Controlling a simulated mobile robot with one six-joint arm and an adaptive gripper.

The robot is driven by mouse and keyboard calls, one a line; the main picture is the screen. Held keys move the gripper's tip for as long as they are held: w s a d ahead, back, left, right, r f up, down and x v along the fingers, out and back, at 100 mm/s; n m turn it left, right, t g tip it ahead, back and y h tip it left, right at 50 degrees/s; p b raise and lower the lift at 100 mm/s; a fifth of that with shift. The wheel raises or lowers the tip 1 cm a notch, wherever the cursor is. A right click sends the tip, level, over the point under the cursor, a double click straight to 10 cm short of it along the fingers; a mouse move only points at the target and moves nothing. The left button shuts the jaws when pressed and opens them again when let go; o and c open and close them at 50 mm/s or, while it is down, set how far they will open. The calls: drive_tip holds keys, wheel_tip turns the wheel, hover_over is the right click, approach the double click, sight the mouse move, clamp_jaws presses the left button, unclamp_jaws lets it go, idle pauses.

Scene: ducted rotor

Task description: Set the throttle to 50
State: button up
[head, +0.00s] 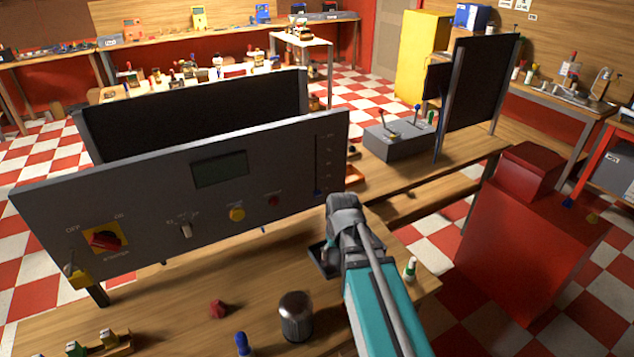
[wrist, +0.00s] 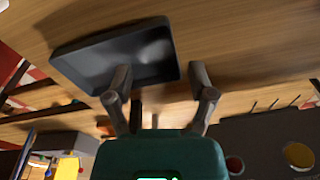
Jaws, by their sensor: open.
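A grey control panel (head: 130,190) stands on the bench. At its right end is a vertical scale (head: 319,160) with small marks and a small blue part near the bottom; its labels are too small to read. A grey box with several levers (head: 400,138) stands farther back on the bench. I cannot tell which of these is the throttle. My gripper (wrist: 159,72) is open and empty, with its two fingers apart. In the head view my arm hides the fingers, just right of the panel. The panel's edge shows at lower right in the wrist view (wrist: 260,130).
A dark shallow tray (wrist: 110,60) lies on the bench by my gripper. The panel bears a display (head: 220,170), yellow button (head: 237,214), red button (head: 274,200) and red rotary switch (head: 105,239). A metal cylinder (head: 296,315) and green-capped bottle (head: 410,269) stand nearby.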

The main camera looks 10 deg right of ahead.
sight(318, 192)
drive_tip(key=w+d+r+n+t+p, duration=0.1)
drive_tip(key=w+r+n+t+p, duration=0.1)
drive_tip(key=w+r+p, duration=1.2)
drive_tip(key=w+r+t, duration=0.1)
drive_tip(key=w+r, duration=0.2)
drive_tip(key=shift+w+d+n+y, duration=0.2)
drive_tip(key=shift+n+y, duration=0.1)
drive_tip(key=shift+y, duration=0.1)
drive_tip(key=shift+f, duration=0.1)
drive_tip(key=b+x, duration=1.2)
drive_tip(key=x, duration=0.1)
drive_tip(key=shift+a+f, duration=0.1)
drive_tip(key=shift+f, duration=0.05)
drive_tip(key=shift+w, duration=0.1)
clamp_jaws()
